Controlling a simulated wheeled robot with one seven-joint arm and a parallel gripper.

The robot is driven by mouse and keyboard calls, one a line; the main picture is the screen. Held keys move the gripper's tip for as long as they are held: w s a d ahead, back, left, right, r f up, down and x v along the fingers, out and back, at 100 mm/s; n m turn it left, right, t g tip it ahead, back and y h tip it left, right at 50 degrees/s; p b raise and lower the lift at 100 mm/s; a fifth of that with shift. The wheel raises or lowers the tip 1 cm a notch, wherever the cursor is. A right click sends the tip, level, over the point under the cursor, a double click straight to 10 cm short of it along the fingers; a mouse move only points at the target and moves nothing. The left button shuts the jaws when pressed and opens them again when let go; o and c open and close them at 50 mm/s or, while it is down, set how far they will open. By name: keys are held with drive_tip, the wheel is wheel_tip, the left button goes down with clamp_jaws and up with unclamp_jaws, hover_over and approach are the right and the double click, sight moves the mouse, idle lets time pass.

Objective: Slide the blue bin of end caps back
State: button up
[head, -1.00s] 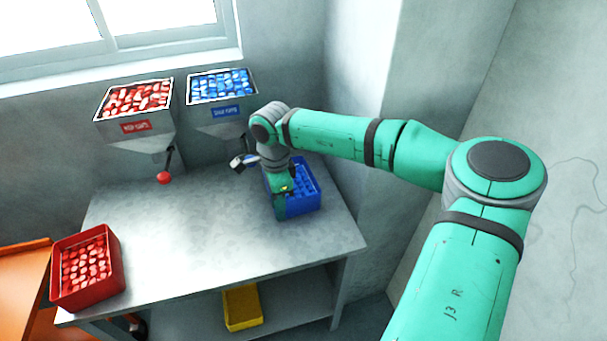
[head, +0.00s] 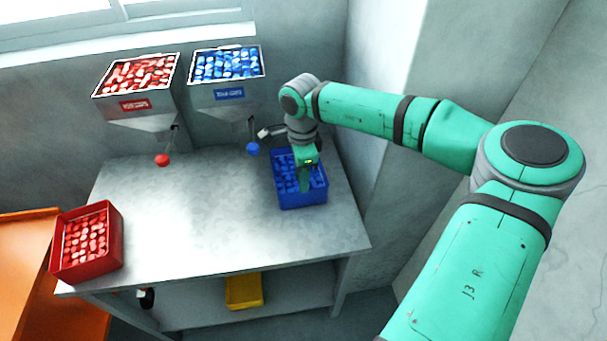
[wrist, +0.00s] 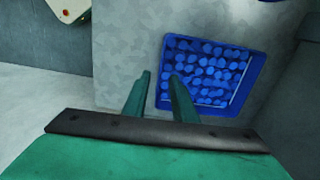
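The blue bin (head: 303,200) stands on the right part of the grey table, filled with blue end caps (head: 288,180). My gripper (head: 304,187) points down over the bin in the head view, its fingers in front of the caps. In the wrist view the gripper (wrist: 159,76) has its two fingers apart, at the left side of the bin (wrist: 238,104). The right fingertip overlaps the bin's near-left rim and the left one shows over bare table. I see no cap between them. Whether a finger touches the bin wall I cannot tell.
A red bin (head: 88,265) stands front left. A yellow bin (head: 244,291) lies below. The table's middle is clear.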

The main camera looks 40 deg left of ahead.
sight(304, 207)
drive_tip(key=f, duration=1)
drive_tip(key=shift+w+d, duration=0.1)
drive_tip(key=shift+w, duration=0.15)
drive_tip(key=shift+r, duration=0.1)
clamp_jaws()
